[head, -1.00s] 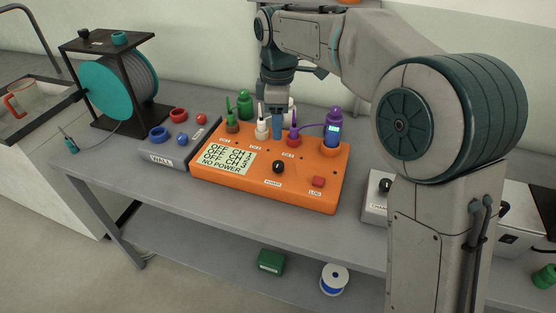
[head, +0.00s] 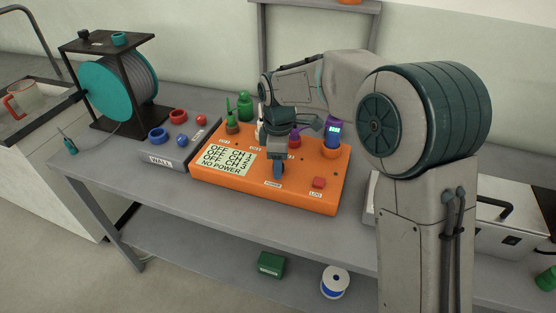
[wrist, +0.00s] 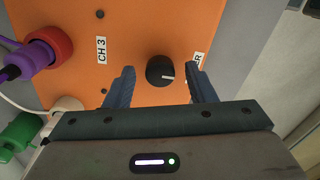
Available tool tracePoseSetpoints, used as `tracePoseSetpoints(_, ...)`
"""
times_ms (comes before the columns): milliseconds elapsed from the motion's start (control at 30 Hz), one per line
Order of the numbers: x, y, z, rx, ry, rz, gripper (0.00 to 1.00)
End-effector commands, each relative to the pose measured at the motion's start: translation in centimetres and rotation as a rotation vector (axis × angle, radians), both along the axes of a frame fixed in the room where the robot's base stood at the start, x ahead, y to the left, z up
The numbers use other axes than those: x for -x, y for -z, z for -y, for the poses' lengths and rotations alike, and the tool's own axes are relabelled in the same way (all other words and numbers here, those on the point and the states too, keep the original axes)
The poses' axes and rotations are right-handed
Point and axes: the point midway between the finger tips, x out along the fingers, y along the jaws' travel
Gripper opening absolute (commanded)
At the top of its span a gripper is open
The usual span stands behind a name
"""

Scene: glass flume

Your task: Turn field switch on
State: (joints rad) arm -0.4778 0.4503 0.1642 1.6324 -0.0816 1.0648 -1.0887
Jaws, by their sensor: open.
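The orange control box (head: 240,184) stands on the bench, its display (head: 224,161) reading OFF for its channels and NO POWER. Its black round knob (wrist: 158,70), with a white pointer line, shows in the wrist view beside a partly covered label (wrist: 198,60) ending in R. My gripper (head: 279,172) is open, pointing down over the front of the box, and hides the knob in the head view. In the wrist view its fingers stand on either side of the knob, apart from it; whether they reach its height I cannot tell. No label reading "field" is legible.
A red button (head: 318,183) sits right of the knob. A grey WALL box (head: 172,160) adjoins on the left. A cable reel (head: 120,85) stands further left.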

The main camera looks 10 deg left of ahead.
Motion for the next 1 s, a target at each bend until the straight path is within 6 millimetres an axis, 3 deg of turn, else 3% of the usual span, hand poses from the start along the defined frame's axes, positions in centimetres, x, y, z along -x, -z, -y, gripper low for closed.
tracePoseSetpoints(67,0.0,-0.01,0.01,0.0,0.0,0.0,0.47)
tracePoseSetpoints(200,0.0,-0.01,0.02,0.0,0.0,0.0,0.08)
tracePoseSetpoints(233,0.0,-0.02,0.02,0.0,0.0,0.0,0.05)
tracePoseSetpoints(667,-0.03,-0.1,0.03,0.0,0.073,0.0,0.05)
tracePoseSetpoints(1000,0.01,-0.16,0.02,0.001,0.336,0.0,0.05)
